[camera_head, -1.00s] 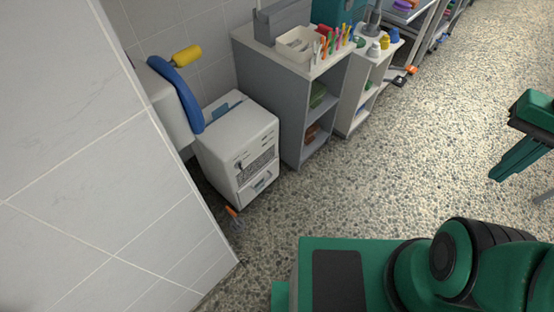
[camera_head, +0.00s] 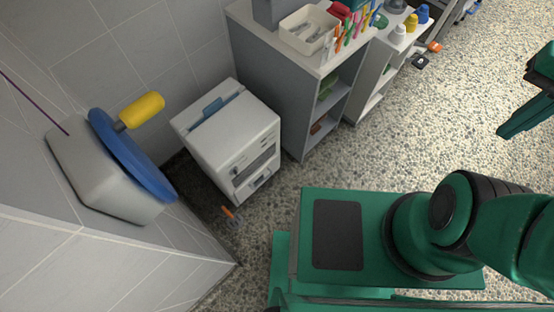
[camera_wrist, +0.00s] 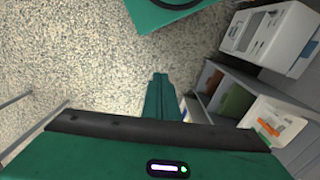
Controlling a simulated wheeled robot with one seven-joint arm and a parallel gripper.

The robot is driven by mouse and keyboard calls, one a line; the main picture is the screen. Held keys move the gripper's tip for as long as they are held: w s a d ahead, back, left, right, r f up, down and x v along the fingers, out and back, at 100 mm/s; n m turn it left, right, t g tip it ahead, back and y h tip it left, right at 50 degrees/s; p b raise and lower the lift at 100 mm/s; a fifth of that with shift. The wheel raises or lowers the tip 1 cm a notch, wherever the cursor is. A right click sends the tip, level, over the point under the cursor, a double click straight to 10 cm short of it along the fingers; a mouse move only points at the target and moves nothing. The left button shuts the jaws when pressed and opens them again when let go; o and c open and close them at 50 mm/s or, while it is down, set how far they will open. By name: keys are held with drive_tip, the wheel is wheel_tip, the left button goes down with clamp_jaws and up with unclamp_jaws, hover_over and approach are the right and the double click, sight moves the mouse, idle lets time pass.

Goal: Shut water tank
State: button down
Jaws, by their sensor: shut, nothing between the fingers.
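A white boxy appliance (camera_head: 226,135) stands on the floor against the tiled wall, with a blue handle on its top and a panel and drawer-like front low down. I cannot tell which part is a water tank or how far it stands open. The appliance also shows at the upper right of the wrist view (camera_wrist: 272,32). My gripper (camera_head: 505,132) is at the right edge of the head view, well away from the appliance. In the wrist view its green fingers (camera_wrist: 160,78) are together, pointing over bare floor, with nothing between them.
A grey shelf unit (camera_head: 282,85) with a white bin (camera_head: 308,30) and coloured tools stands right of the appliance. A grey wall box (camera_head: 100,172) carries a blue disc (camera_head: 130,155) with a yellow handle (camera_head: 142,110). A small orange item (camera_head: 229,213) lies on the floor. Speckled floor is open at right.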

drive_tip(key=w+a+f+n, duration=0.2)
drive_tip(key=w+f+n, duration=0.35)
drive_tip(key=w, duration=0.45)
drive_tip(key=w+a+f+n, duration=0.1)
drive_tip(key=w+f+n, duration=0.45)
drive_tip(key=w, duration=0.35)
drive_tip(key=w+a+f+n+y, duration=0.1)
drive_tip(key=w+a+f+n, duration=0.4)
drive_tip(key=f, duration=0.3)
drive_tip(key=w+a+f+n+y, duration=0.1)
drive_tip(key=w+a+f+n, duration=0.35)
drive_tip(key=f, duration=0.35)
drive_tip(key=n+y, duration=0.5)
drive_tip(key=n, duration=0.8)
approach(270, 166)
drive_tip(key=shift+s+a+f+m, duration=0.1)
drive_tip(key=shift+a+f+m, duration=0.05)
drive_tip(key=shift+a+f, duration=0.45)
drive_tip(key=shift+s+a+f+m, duration=0.1)
drive_tip(key=shift+s+a+f, duration=0.05)
drive_tip(key=shift+a+f, duration=0.5)
